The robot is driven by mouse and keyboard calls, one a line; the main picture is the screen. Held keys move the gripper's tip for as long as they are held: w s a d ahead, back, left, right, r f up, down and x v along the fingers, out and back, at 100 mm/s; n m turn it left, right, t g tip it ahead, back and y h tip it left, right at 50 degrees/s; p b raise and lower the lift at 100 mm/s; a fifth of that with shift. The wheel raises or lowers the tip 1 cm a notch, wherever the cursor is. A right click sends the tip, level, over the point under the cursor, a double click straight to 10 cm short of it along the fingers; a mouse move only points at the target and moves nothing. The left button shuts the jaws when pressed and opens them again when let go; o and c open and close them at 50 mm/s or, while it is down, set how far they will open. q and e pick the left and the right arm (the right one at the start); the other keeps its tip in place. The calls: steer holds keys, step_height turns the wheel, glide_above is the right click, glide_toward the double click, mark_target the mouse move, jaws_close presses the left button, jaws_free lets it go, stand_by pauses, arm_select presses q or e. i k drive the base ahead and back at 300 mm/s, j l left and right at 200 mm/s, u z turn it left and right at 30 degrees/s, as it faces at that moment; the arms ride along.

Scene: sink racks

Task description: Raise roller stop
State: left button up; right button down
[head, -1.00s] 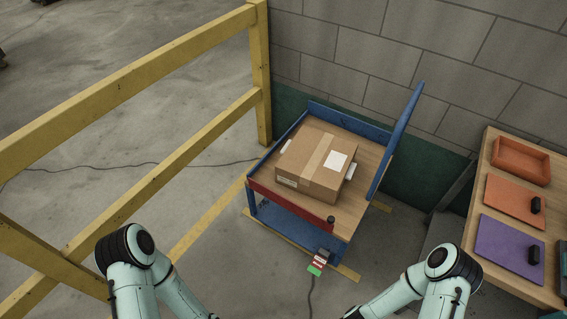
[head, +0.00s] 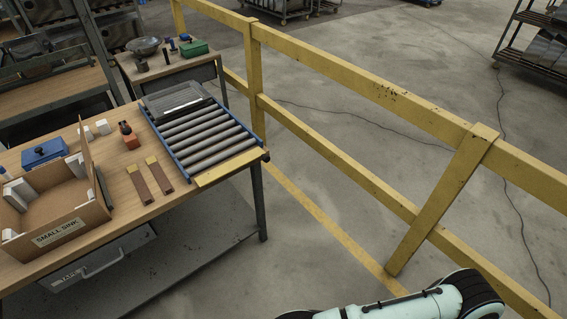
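A short roller track (head: 205,135) with grey rollers and blue side rails lies on the wooden workbench. A yellow bar (head: 230,168) runs across its near end, at the bench edge. It looks like the roller stop and seems to sit low, about level with the rollers; its exact tilt is hard to tell. A dark grey tray-like item (head: 175,98) lies at the far end of the rollers. Neither gripper is in view; only a pale green arm link of mine shows at the bottom right.
An open cardboard box marked "SMALL SINK" (head: 62,232) stands left on the bench, near two brown strips with yellow ends (head: 139,184), an orange block (head: 130,141) and a blue box (head: 45,152). A yellow guard rail (head: 340,75) stands right of the bench.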

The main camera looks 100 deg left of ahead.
mark_target(216, 172)
steer(key=u, duration=3.9)
